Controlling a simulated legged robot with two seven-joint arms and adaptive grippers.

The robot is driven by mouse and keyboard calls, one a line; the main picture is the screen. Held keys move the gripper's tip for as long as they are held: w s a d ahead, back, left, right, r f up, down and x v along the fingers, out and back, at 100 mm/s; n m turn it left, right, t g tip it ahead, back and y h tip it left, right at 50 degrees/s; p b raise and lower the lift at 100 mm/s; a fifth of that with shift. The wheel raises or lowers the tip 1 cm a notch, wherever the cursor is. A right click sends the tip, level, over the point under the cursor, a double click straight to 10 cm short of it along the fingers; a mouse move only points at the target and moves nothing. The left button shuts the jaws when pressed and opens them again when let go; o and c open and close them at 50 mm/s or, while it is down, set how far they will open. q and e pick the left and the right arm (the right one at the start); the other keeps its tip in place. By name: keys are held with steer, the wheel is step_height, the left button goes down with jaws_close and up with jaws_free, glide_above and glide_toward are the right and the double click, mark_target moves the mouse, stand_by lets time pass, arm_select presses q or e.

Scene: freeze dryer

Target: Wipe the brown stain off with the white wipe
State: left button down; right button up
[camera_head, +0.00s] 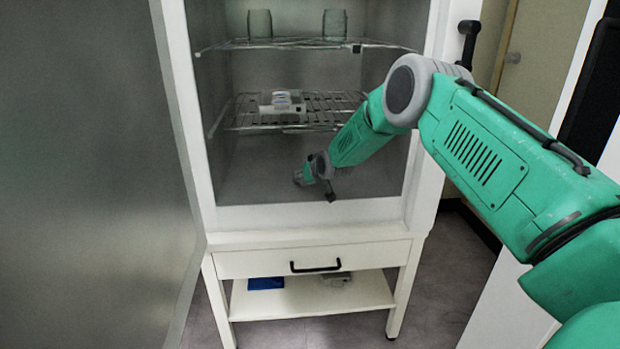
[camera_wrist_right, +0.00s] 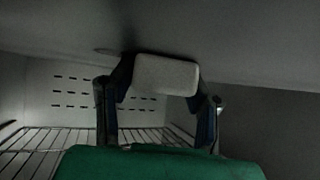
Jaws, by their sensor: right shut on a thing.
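My right arm reaches into the open freeze dryer chamber (camera_head: 232,182) from the right. My right gripper (camera_head: 304,175) is low in the chamber, close above its floor and below the middle rack. In the right wrist view the gripper's two dark fingers are shut on the white wipe (camera_wrist_right: 165,75), a pale rounded block. The wipe is close to a smooth grey surface; I cannot tell whether it touches. I see no clear brown stain in either view; the gripper and wipe may hide it. My left gripper is not in view.
Glass jars (camera_head: 259,24) stand on the upper rack. The open door (camera_head: 80,170) is at left. A drawer (camera_head: 365,257) is below the chamber.

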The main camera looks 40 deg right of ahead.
steer(key=shift+w+a+f, duration=0.15)
steer(key=shift+w+a, duration=0.15)
steer(key=shift+a, duration=0.35)
steer(key=shift+w+a+f, duration=0.1)
steer(key=shift+w+a, duration=0.15)
steer(key=shift+a, duration=0.35)
